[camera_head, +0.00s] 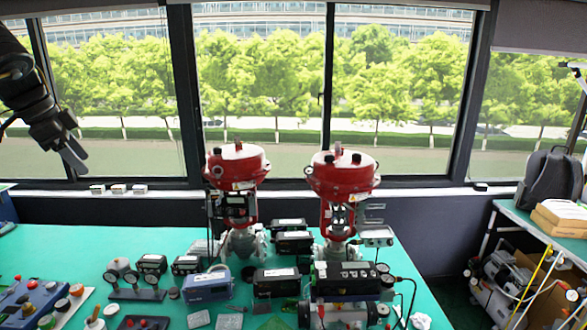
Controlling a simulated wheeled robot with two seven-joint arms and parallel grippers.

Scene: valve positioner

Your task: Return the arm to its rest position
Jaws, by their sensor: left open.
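My left gripper (74,157) is at the upper left, in front of the window and well above the green table (110,240). It is open, with nothing seen between its fingers. Its arm comes in from the top left corner. Nothing touches the gripper. My right arm and right gripper are not in view.
Two red-topped valves (238,165) (342,172) stand upright at the middle of the table. Black boxes, gauges and a blue-grey box (207,285) lie around them. A side bench at the right holds a black backpack (552,177) and brown packages (560,216). The table's back left is fairly clear.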

